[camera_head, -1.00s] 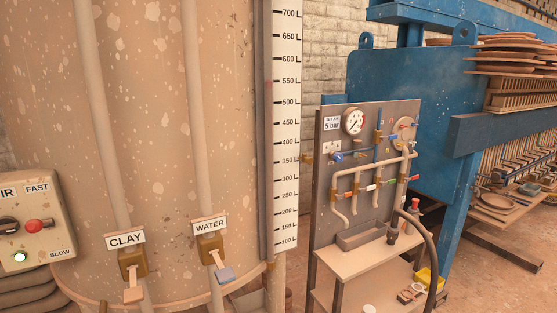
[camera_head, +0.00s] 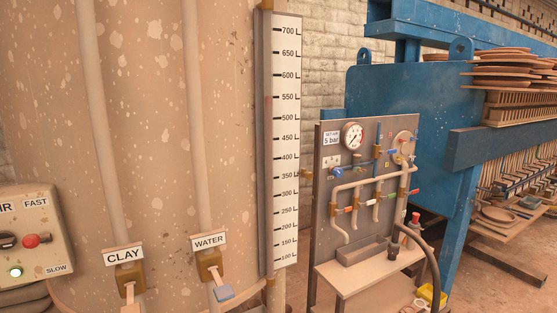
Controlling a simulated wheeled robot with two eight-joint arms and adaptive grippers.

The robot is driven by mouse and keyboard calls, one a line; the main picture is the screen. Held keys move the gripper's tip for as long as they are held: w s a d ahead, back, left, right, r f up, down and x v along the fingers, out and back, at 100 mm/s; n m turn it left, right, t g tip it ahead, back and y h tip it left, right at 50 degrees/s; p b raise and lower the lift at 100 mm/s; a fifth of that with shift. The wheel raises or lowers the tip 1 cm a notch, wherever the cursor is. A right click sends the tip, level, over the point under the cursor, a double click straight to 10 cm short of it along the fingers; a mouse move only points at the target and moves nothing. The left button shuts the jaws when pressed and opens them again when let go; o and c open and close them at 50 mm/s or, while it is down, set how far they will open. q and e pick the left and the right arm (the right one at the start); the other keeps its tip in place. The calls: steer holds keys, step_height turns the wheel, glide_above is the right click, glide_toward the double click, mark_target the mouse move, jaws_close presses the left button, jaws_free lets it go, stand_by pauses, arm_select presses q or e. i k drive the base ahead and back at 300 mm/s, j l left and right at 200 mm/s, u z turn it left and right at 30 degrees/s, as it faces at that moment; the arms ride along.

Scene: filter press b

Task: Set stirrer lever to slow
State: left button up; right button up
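The stirrer control box (camera_head: 38,240) is at the left edge of the head view, partly cut off. It carries the labels FAST (camera_head: 36,202) above and SLOW (camera_head: 57,269) below. A lever with a red knob (camera_head: 31,241) sits between the two labels, with its knob pointing left-right rather than clearly at either one. A black knob (camera_head: 7,241) is at its left, and a lit pale green lamp (camera_head: 15,272) is below. Neither of my grippers is in view.
A large clay-spattered tank (camera_head: 160,130) stands behind, with CLAY (camera_head: 124,256) and WATER (camera_head: 209,240) valves and a litre scale (camera_head: 287,140). A gauge panel with a shelf (camera_head: 365,200) stands right of it. A blue press (camera_head: 410,130) and racks of plates (camera_head: 512,68) are farther right.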

mark_target(30, 241)
steer(key=k+j+u, duration=0.15)
steer(key=k+u, duration=0.35)
steer(key=k, duration=0.15)
steer(key=i+l+u, duration=0.1)
steer(key=u, duration=0.25)
steer(key=i+l+u, duration=0.1)
steer(key=l+u, duration=0.4)
steer(key=u, duration=0.2)
steer(key=i, duration=0.4)
steer(key=k, duration=0.2)
